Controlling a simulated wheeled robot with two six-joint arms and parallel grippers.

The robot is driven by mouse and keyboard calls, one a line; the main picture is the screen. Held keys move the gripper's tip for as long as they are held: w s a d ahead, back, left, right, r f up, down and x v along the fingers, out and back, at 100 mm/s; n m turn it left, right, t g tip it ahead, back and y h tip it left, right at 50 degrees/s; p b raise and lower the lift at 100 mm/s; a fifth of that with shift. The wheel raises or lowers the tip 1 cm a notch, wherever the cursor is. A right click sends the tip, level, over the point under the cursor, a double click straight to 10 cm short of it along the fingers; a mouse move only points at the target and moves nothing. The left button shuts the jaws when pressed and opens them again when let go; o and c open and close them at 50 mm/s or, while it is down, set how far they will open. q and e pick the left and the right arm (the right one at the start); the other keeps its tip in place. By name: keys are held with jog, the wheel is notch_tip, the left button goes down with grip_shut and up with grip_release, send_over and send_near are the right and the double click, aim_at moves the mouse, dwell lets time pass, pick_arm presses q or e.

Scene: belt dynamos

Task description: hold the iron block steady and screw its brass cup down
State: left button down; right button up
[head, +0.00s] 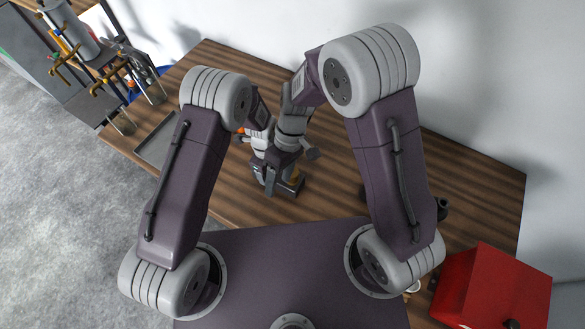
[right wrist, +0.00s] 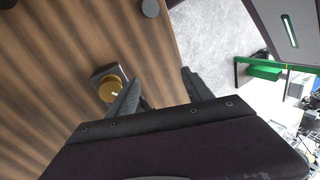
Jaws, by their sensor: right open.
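The iron block (right wrist: 108,71) is a small dark grey piece on the wooden table, seen in the right wrist view. The round brass cup (right wrist: 109,91) sits at the block, partly behind one finger of my right gripper (right wrist: 163,88). That gripper is open, its two fingers spread, with nothing visible between them. In the head view the right gripper (head: 270,184) points down at the table's middle, and a bit of the brass cup (head: 294,173) shows beside it. My left gripper (head: 260,138) is close by, mostly hidden behind the right one, so its jaws cannot be made out.
A flat grey tray (head: 153,150) lies at the table's left edge. A red box (head: 492,288) stands at the lower right. A rack with tools (head: 85,55) stands at the upper left. The wooden table (head: 460,175) is largely bare on the right.

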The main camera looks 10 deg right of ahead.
aim_at(293, 174)
jog(key=w+d+r+t+h, duration=0.3)
jog(key=w+d+r+t, duration=0.1)
jog(key=w+r, duration=0.25)
jog(key=f, duration=0.7)
jog(key=s+f, duration=0.1)
jog(key=f, duration=0.3)
jog(key=shift+d+f, duration=0.1)
jog(key=shift+f, duration=0.25)
grip_shut()
